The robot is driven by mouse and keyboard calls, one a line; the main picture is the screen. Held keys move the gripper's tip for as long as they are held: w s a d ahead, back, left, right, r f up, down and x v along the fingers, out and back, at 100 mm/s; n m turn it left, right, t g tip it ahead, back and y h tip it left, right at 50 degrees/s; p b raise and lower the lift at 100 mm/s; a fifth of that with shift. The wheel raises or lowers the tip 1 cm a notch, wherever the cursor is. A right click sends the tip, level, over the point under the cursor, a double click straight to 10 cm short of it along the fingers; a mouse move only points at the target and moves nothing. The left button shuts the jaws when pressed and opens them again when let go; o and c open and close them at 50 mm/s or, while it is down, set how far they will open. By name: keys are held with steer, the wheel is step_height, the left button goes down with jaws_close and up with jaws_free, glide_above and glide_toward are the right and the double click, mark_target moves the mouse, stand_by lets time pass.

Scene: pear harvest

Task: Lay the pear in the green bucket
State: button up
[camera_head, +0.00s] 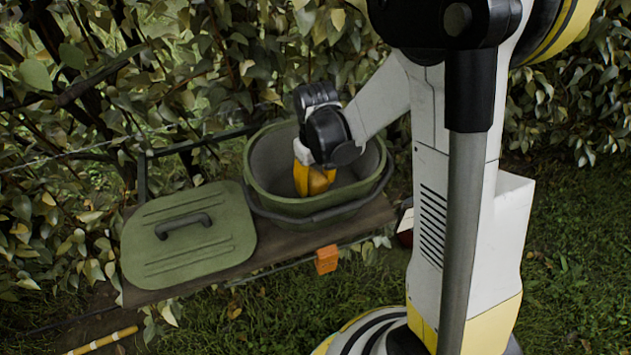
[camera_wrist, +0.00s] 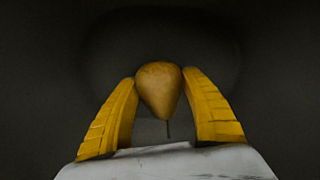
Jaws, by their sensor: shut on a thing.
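The green bucket (camera_head: 262,196) stands on a wooden plank, open at the top, with a grey inside. My gripper (camera_head: 314,186) reaches down inside its rim. Its yellow fingers are shut on the yellow-brown pear (camera_head: 320,179). In the wrist view the pear (camera_wrist: 159,88) sits between the two fingertips of my gripper (camera_wrist: 160,85), stem toward the palm. The dark bucket inside (camera_wrist: 250,40) fills the background there. I cannot tell whether the pear touches the bucket floor.
A green lid (camera_head: 188,258) with a dark handle lies on the plank (camera_head: 285,252), left of the bucket. A small orange block (camera_head: 327,259) is at the plank's front edge. Leafy hedge (camera_head: 215,60) stands behind. Grass is open at the right.

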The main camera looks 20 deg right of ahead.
steer(key=shift+f, duration=0.4)
steer(key=o, duration=1.3)
steer(key=shift+o, duration=0.2)
step_height(320, 180, up, 12)
steer(key=shift+s+r, duration=0.1)
steer(key=s+r+t, duration=0.2)
steer(key=s, duration=0.1)
steer(key=s+r+m+t, duration=0.1)
steer(key=s+r+t, duration=0.1)
steer(key=s+r, duration=0.1)
steer(key=s+r+m+t, duration=0.1)
steer(key=s+r+t, duration=0.1)
steer(key=s, duration=0.3)
steer(key=shift+s+r, duration=0.1)
steer(key=shift+r, duration=0.2)
steer(key=shift+s+m+t, duration=0.3)
steer(key=shift+s+t, duration=0.3)
steer(key=shift+s, duration=0.05)
